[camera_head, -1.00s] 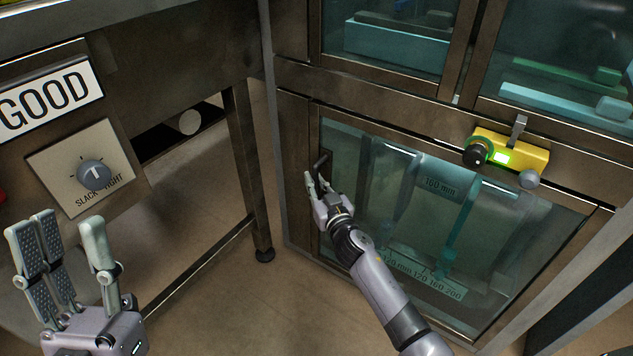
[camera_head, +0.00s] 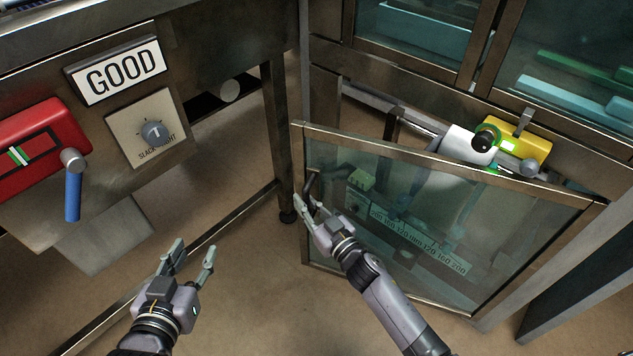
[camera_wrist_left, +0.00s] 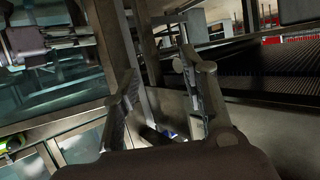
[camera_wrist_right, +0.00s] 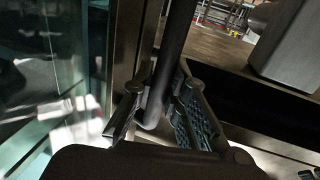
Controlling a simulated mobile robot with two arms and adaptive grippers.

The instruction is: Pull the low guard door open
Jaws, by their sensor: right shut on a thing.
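The low guard door (camera_head: 400,165), a glazed panel in a brown metal frame, stands swung out from the machine, its left edge nearer me than the cabinet opening. Its dark bar handle (camera_head: 310,185) is at the upper left of the panel. My right gripper (camera_head: 312,205) is shut on this handle; the right wrist view shows the handle (camera_wrist_right: 172,60) upright between the fingers. My left gripper (camera_head: 191,258) is open and empty in the lower left, over the floor and apart from the door.
A yellow box with a black knob and green light (camera_head: 520,146) sits on the cabinet frame above the door. A red box with a blue-handled lever (camera_head: 73,195), a GOOD sign (camera_head: 113,72) and a dial (camera_head: 155,132) are at left. Bare floor (camera_head: 245,290) lies between.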

